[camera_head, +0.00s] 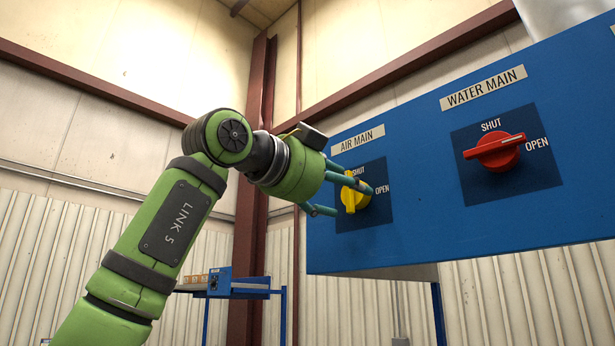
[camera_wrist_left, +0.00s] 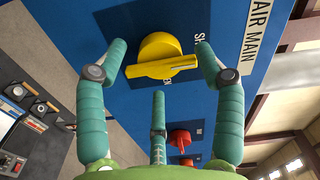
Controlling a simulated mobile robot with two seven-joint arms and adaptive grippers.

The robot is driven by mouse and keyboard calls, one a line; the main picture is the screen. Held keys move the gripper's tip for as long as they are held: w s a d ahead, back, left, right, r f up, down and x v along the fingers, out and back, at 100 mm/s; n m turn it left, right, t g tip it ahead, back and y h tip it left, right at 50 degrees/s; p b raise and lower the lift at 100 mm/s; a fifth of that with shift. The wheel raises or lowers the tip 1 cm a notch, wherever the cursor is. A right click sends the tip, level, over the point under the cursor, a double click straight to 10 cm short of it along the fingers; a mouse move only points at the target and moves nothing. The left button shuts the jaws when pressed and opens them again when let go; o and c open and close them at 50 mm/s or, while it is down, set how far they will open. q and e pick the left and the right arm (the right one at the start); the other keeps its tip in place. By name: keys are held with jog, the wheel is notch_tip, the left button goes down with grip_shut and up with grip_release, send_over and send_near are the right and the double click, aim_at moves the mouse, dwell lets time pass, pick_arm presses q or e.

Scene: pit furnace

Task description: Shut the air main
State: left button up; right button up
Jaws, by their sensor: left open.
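The yellow AIR MAIN knob (camera_head: 351,197) is on a blue panel, with SHUT marked above it and OPEN to its right. In the left wrist view the yellow knob (camera_wrist_left: 160,61) has its marked bar end towards the SHUT lettering, which is partly hidden. My left gripper (camera_head: 340,193) is open, its teal fingers spread around the knob. In the left wrist view two fingers of the left gripper (camera_wrist_left: 160,62) lie on either side of the knob and a third is below it. I cannot tell whether any finger touches it. My right gripper is not in view.
A red WATER MAIN knob (camera_head: 496,151) sits to the right on the same blue panel (camera_head: 420,225), its mark towards OPEN. A blue-framed bench (camera_head: 248,287) stands in the background. There is open space below the panel.

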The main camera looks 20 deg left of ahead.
pick_arm(q)
jog(key=v, duration=1)
jog(key=shift+a, duration=0.2)
jog(key=shift+w, duration=0.1)
